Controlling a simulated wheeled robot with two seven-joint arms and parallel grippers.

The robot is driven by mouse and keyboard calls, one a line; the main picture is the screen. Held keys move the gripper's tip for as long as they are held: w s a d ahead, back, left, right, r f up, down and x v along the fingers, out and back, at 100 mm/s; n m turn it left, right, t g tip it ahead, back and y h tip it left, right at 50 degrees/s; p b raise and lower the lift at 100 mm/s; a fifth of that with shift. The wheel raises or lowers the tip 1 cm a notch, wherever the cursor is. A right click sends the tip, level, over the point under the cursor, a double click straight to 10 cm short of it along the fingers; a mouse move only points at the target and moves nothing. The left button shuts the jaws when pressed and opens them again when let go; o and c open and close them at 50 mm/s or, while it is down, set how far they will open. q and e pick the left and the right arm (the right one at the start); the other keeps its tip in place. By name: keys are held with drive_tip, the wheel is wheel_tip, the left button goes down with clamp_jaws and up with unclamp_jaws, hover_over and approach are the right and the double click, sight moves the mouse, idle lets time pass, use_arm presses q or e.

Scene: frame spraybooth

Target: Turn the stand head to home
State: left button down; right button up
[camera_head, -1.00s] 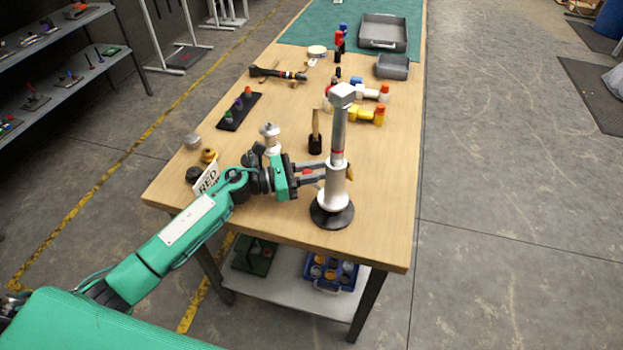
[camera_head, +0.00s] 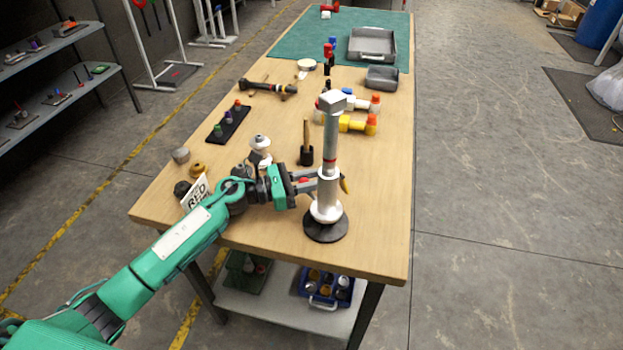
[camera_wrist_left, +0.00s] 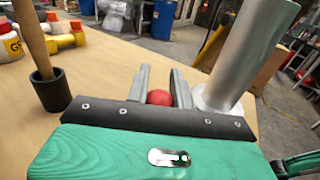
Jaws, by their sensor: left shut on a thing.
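The stand (camera_head: 330,140) is a silver upright column with a block-shaped top, a red ring and a white collar on a round black base (camera_head: 326,228). It stands upright near the table's front edge. A yellow part (camera_head: 345,185) shows at the column's right side. My left gripper (camera_head: 310,181) reaches in from the left beside the column. In the left wrist view, a round red knob (camera_wrist_left: 160,97) lies between the gripper's fingers, and the silver column (camera_wrist_left: 245,55) rises just right of them. How the knob joins the stand is hidden. My right gripper is not in view.
A mallet in a black holder (camera_head: 306,155) stands behind the gripper. A white sign (camera_head: 196,192) and several round pots are left of my arm. Yellow and white parts (camera_head: 357,124) lie behind the stand. Grey trays (camera_head: 372,46) stand farther back. The table right of the stand is clear.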

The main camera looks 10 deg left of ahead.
use_arm(q)
drive_tip(key=shift+s+d+f, duration=0.2)
drive_tip(key=shift+s+d, duration=0.1)
drive_tip(key=shift+d, duration=0.15)
drive_tip(key=c, duration=1.4)
unclamp_jaws()
drive_tip(key=shift+o, duration=1)
drive_tip(key=shift+d+r, duration=0.1)
drive_tip(key=shift+d, duration=0.05)
drive_tip(key=shift+w+a, duration=0.1)
drive_tip(key=shift+a, duration=0.15)
drive_tip(key=shift+r, duration=0.2)
wheel_tip(320, 180, up, 20)
drive_tip(key=shift+f, duration=0.15)
